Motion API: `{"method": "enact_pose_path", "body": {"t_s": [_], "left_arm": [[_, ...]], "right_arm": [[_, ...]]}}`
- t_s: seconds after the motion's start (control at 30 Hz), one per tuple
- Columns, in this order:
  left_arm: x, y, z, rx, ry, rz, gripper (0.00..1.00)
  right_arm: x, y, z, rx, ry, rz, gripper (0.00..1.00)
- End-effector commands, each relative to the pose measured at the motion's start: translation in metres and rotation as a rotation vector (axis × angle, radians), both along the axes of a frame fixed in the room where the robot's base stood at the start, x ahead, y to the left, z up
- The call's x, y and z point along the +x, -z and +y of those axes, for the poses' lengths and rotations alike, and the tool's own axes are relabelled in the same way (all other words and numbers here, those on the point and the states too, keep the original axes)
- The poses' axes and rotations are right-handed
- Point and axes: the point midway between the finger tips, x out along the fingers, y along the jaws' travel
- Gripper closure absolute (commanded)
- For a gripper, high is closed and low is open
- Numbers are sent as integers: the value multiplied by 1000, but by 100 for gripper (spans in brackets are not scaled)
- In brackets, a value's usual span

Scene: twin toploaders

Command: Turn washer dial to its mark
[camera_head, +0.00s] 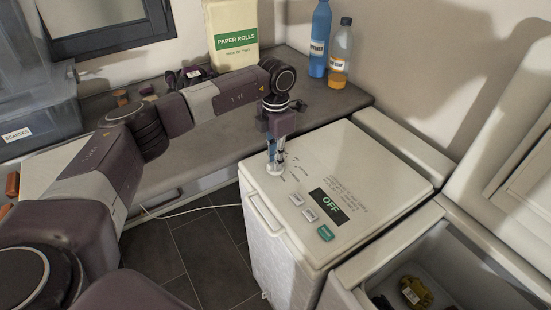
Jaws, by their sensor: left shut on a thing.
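The white washer (390,165) stands in the middle with its lid closed. Its dark display (329,206) reads OFF. Near the display are two pale buttons and a green one (325,233). The round pale dial (276,168) sits on the top near the left corner, with small marks printed beside it. My left gripper (275,156) points down at the dial and is shut on it; its fingers hide part of the dial, so I cannot read where it points. My right gripper is not in view.
A second machine at the lower right stands open, with a yellow item (414,292) inside. The counter (335,98) behind holds a paper rolls pack (232,38), a blue bottle (320,40) and a clear orange-bottomed bottle (340,58). A scarves bin (35,95) is at left.

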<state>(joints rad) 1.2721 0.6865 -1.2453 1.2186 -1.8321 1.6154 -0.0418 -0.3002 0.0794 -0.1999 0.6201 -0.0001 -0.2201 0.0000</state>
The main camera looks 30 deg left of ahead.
Motion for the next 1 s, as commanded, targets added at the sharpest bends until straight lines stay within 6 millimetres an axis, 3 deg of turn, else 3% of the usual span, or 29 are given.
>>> {"method": "enact_pose_path", "body": {"t_s": [0.1,0.13,0.3,0.63,0.77,1.0], "left_arm": [[1,-1,0,0,0,-2,100],[1,-1,0,0,0,-2,87],[1,0,0,0,1,-2,70],[1,-5,0,0,1,-2,70],[2,-23,0,0,1,-6,70],[1,-74,0,0,0,-6,70]], "right_arm": [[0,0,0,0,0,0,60],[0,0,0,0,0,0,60],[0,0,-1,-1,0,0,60],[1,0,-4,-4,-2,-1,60],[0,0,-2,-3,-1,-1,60],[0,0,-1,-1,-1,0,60]]}}
